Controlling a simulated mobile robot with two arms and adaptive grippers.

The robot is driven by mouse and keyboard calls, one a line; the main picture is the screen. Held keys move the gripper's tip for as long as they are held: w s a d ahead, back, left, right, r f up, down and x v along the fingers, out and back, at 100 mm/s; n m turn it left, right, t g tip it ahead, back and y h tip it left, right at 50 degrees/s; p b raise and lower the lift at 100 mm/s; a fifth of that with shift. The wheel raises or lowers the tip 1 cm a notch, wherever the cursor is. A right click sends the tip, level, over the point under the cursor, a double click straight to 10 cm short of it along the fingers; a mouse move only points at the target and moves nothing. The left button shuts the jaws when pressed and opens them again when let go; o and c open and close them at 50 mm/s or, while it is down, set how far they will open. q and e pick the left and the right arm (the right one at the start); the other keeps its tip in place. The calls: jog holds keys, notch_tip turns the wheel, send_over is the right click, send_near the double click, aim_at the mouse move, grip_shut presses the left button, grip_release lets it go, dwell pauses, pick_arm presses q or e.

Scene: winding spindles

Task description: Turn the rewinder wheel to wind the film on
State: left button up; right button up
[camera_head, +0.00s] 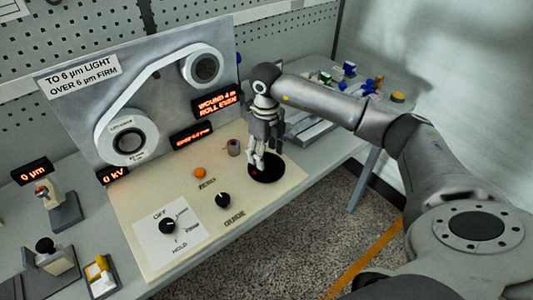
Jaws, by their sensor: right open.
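A black disc (274,174), which looks like the rewinder wheel, lies flat on the right part of the beige control panel (190,193). A small red spot shows on it beside my fingers. My right gripper (258,168) points down over the disc with its fingers open. Whether the fingertips touch the disc, I cannot tell. A pale film band (150,82) runs between a lower left reel (127,137) and an upper right reel (204,67) on the upright grey plate. A lit display (215,104) reads "WOUND" and "ROLL EVEN". My left gripper is not in view.
A black guide knob (222,200), an orange button (199,173) and a small grey cylinder (234,147) sit left of my gripper. The off/hold knob (168,226) is nearer the front. Small parts (348,70) lie behind my right arm. Small fixtures stand at the left.

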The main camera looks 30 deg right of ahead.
aim_at(266, 156)
notch_tip(266, 156, up, 11)
dwell(0.3)
